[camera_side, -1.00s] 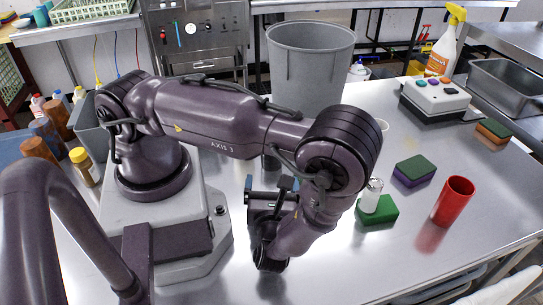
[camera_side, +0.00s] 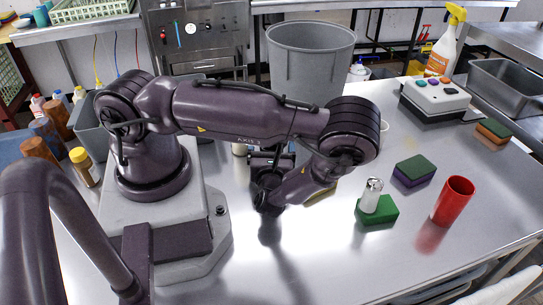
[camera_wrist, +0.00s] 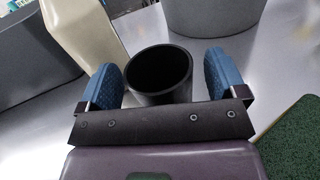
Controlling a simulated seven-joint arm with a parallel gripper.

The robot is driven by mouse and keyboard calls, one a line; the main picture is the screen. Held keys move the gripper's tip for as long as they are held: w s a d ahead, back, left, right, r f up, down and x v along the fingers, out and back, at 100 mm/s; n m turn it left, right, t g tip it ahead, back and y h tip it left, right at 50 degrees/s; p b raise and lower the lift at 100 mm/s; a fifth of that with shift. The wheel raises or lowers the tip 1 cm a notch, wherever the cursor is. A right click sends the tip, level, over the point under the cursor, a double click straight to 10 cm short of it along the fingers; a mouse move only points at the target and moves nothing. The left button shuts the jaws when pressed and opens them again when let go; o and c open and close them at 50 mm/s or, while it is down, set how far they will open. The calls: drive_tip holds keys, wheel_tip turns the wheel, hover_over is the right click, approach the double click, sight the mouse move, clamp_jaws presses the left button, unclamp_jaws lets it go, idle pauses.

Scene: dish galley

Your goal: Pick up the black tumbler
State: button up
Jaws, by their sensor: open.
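The black tumbler (camera_wrist: 158,73) is upright on the metal counter in the wrist view, its round open mouth facing up toward the camera. My gripper (camera_wrist: 160,68) is open, with one blue finger pad on each side of the tumbler. A narrow gap shows between the tumbler and each pad, and its near lower part is hidden by the gripper's black crossbar. In the side view my gripper (camera_side: 272,158) is low over the counter behind my forearm. I cannot make out the tumbler clearly there.
A cream bottle (camera_wrist: 84,32) stands close behind the left finger. A big grey bin (camera_side: 310,65) stands behind. A glass shaker (camera_side: 371,195) rests on a green sponge (camera_side: 377,213), with a red tumbler (camera_side: 453,201) to its right. The front middle counter is clear.

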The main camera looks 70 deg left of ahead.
drive_tip(key=shift+w+a, duration=0.1)
drive_tip(key=shift+a, duration=0.1)
drive_tip(key=c, duration=1)
drive_tip(key=shift+r, duration=0.15)
